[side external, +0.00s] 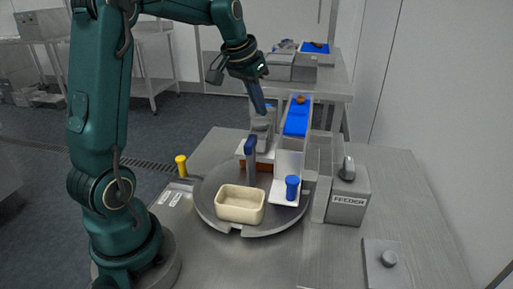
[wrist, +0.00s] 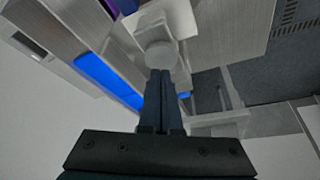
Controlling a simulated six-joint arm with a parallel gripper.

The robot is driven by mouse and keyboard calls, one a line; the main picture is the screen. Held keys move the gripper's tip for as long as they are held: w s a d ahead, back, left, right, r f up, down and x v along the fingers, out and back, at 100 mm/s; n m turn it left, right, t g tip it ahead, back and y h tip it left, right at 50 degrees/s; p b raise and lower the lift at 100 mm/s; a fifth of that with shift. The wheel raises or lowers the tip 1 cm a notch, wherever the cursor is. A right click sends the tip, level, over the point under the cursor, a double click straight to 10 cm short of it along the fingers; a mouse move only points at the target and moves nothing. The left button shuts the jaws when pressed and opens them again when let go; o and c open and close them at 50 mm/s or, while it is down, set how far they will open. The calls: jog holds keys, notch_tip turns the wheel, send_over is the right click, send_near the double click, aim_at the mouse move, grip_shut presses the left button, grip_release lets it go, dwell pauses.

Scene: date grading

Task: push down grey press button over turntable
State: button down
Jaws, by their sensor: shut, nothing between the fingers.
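The grey press button (wrist: 160,53) shows in the wrist view as a pale round cap just beyond my fingertips. In the side view the grey press (side external: 262,128) stands behind the turntable (side external: 208,200), below my fingertips. My gripper (side external: 264,111) is shut and empty and points down at the press; it also shows in the wrist view (wrist: 160,78). The fingertips look close to the button or on it; I cannot tell whether they touch. A cream tray (side external: 241,206) sits on the front of the turntable.
A sloping blue belt (side external: 297,118) with a brown date on it is right of the press. A dark blue post (side external: 251,158), a blue-capped post (side external: 292,188) and the feeder box (side external: 347,201) stand nearby. A yellow-capped post (side external: 181,166) is at left.

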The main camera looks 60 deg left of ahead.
aim_at(259, 121)
jog(key=shift+f, duration=1.3)
dwell(0.4)
jog(key=shift+r, duration=3.5)
